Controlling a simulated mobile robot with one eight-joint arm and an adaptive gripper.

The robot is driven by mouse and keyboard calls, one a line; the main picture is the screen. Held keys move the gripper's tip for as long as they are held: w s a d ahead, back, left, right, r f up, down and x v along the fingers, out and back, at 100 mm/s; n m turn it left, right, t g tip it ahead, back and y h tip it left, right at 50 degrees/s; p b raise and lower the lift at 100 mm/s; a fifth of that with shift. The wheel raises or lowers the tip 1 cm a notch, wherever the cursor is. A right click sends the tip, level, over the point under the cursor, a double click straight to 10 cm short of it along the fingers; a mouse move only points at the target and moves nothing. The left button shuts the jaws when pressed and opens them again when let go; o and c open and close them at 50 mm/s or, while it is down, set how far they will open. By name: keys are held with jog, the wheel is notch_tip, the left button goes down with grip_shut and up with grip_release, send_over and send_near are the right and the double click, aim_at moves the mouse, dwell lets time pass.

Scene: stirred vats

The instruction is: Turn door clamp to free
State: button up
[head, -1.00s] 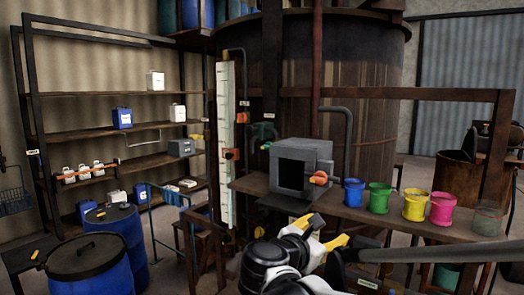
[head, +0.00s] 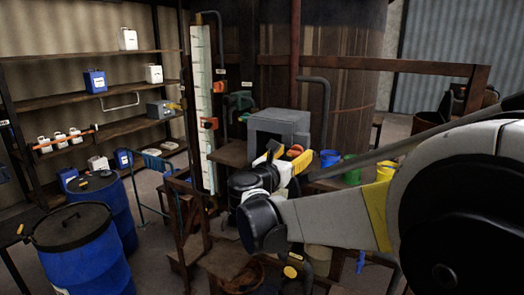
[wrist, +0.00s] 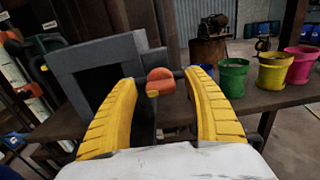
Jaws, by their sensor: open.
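A grey box (head: 279,128) with a dark open front stands on the bench; it also shows in the wrist view (wrist: 100,62). An orange knob (wrist: 163,80), which looks like the door clamp, sits at the right side of the box front. In the head view the knob (head: 294,150) is partly hidden by my fingers. My gripper (head: 286,156) is open and empty in front of the box. In the wrist view its yellow fingers (wrist: 164,92) stand to the left and right of the knob. I cannot tell whether they touch it.
Coloured buckets stand on the bench to the right, with blue (head: 330,158) nearest the box, then green (head: 351,169). A white gauge board (head: 202,105) with an orange slider is left of the box. Blue drums (head: 82,255) stand at lower left.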

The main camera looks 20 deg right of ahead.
jog(key=shift+w+d, duration=0.15)
jog(key=shift+w, duration=0.05)
jog(key=shift+c, duration=0.4)
jog(key=shift+s, duration=0.1)
jog(key=c, duration=1.1)
